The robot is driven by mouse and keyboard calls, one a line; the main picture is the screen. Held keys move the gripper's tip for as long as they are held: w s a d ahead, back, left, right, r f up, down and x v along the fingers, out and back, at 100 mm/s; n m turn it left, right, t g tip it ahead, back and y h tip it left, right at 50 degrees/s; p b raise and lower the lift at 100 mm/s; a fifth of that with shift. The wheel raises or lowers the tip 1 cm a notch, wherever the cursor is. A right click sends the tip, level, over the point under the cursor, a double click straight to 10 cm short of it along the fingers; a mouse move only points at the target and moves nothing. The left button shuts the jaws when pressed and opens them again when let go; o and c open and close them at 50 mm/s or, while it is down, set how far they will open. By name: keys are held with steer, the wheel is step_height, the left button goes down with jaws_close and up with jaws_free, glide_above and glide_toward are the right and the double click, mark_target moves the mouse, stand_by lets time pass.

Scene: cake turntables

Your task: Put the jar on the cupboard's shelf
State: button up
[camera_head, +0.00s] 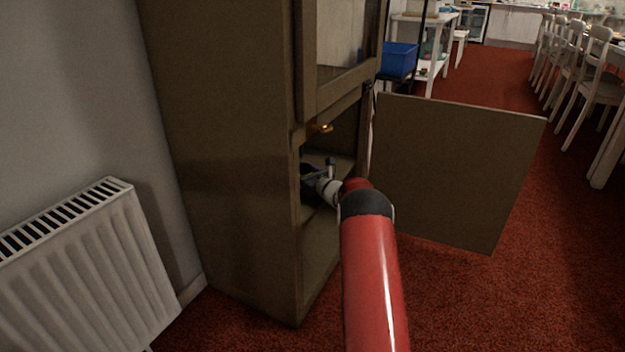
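The brown cupboard (225,160) stands left of centre with its lower door (455,170) swung wide open to the right. My red arm reaches from the bottom of the picture into the lower opening. My gripper (316,176) is inside, at the level of a shelf (346,168), and partly hidden by the cupboard's front edge. Its fingers are too small and dark to tell open from shut. A dark shape shows at the gripper, but I cannot tell whether it is the jar or part of the gripper. No jar can be clearly made out.
The upper glass door (345,40) is shut, above a brass-coloured handle (320,128). A white radiator (85,265) is on the left wall. A blue bin (398,59) stands behind the open door. White chairs (590,80) line the right. Red carpet is free at lower right.

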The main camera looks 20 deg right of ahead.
steer(key=v, duration=1.1)
steer(key=shift+s+d, duration=0.15)
steer(key=shift+s, duration=0.05)
